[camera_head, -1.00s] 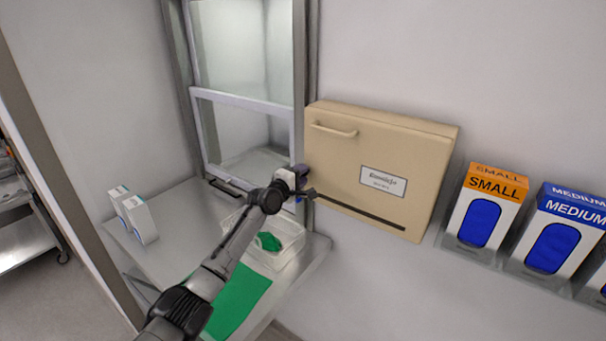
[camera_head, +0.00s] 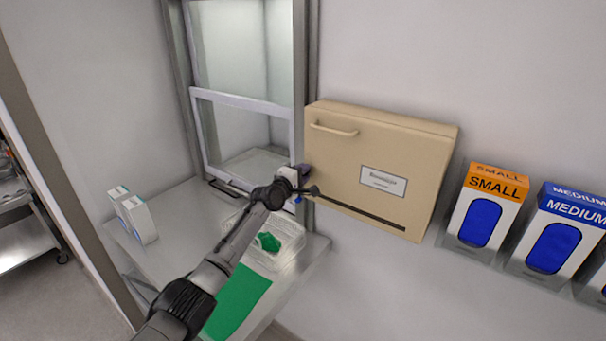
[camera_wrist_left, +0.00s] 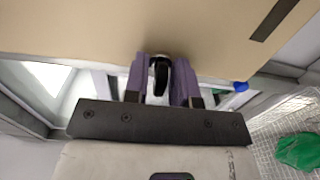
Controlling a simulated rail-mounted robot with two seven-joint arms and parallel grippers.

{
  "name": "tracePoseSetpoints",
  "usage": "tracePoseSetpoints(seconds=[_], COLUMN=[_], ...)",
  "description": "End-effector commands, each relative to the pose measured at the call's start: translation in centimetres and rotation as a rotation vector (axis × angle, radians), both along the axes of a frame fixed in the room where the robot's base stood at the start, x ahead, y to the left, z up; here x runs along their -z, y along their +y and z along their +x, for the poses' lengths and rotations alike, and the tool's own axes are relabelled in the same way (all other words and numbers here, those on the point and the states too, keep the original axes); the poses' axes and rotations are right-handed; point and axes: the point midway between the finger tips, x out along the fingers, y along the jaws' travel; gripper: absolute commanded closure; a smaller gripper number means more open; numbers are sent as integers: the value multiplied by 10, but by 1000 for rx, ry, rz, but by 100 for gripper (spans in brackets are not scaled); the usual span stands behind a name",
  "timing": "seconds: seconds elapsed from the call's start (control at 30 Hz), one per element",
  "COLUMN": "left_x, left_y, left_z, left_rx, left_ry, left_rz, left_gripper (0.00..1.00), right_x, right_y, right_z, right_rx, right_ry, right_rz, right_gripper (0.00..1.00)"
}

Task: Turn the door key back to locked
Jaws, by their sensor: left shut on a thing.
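My left gripper (camera_head: 303,180) is at the lower left edge of the beige wall cabinet (camera_head: 345,152). In the left wrist view its two purple fingers (camera_wrist_left: 162,82) are shut on the black head of the door key (camera_wrist_left: 161,76). The key stands at a round metal lock (camera_wrist_left: 158,58) on the beige cabinet face. How far the key is turned cannot be told. In the head view the key is hidden by the gripper. A small blue thing (camera_wrist_left: 241,87) shows just right of the fingers. My right gripper is not in view.
A sliding glass hatch (camera_head: 240,125) stands left of the cabinet. Below it, a steel shelf (camera_head: 185,212) carries white boxes (camera_head: 139,218), a clear tray (camera_head: 290,250) with a green item, and a green mat (camera_head: 240,298). Glove boxes (camera_head: 485,210) hang at right.

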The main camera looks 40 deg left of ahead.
Motion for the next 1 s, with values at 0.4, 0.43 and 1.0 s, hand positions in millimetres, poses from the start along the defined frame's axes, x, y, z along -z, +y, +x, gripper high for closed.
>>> tracePoseSetpoints(seconds=[0.4, 0.43, 1.0], left_x=[4, 4, 4], left_y=[0, 0, 0], left_z=[0, 0, 0], left_rx=[0, 0, -1], left_ry=[4, 3, 18], left_rz=[102, 123, 650], left_gripper=[99, 99, 99], right_x=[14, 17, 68], right_y=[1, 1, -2], right_z=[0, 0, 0], right_rx=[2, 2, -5], right_ry=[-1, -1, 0], right_rz=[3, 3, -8], right_gripper=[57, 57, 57])
